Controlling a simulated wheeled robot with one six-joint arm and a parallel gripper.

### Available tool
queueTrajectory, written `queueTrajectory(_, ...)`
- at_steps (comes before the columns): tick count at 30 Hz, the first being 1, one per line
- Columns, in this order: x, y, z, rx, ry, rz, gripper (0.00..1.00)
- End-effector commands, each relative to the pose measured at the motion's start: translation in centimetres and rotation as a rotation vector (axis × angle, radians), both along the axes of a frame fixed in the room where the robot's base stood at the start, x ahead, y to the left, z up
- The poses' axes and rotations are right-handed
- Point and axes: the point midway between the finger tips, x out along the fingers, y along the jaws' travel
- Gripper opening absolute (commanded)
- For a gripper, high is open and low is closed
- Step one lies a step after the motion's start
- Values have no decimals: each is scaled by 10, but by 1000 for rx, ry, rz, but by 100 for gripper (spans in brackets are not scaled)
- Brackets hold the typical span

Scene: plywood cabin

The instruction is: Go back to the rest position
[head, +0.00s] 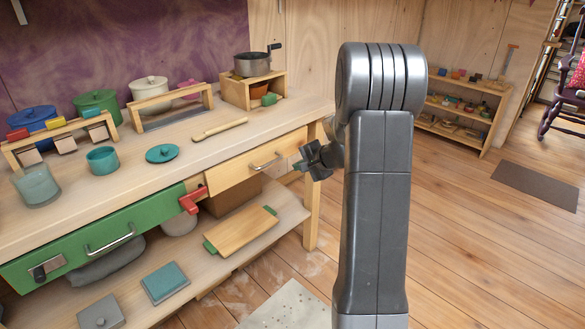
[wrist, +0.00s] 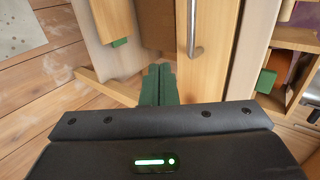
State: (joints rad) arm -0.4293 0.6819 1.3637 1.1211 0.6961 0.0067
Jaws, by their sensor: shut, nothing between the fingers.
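My gripper (wrist: 158,72) shows in the wrist view as two dark green fingers pressed together, with nothing between them. In the head view the gripper (head: 313,160) is a dark shape left of my upright arm, partly hidden behind it. It is close to the right end of the workbench, in front of the wooden drawer (head: 232,176). The drawer's metal handle (wrist: 194,40) lies beyond and right of the fingertips in the wrist view, apart from them. The drawer looks shut.
A green drawer (head: 75,250) is at left. A board (head: 241,232) lies on the lower shelf. Open floor (head: 460,240) is at right.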

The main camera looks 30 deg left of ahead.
Motion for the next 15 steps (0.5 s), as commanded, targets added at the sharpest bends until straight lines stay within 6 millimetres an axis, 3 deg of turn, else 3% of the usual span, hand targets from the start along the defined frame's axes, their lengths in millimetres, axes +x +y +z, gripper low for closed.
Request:
queueTrajectory(1,-3,-11,15,2,-5,-2,0)
queueTrajectory(6,-13,-39,36,2,-5,-2,0)
queueTrajectory(15,-22,-63,54,0,-2,1,0)
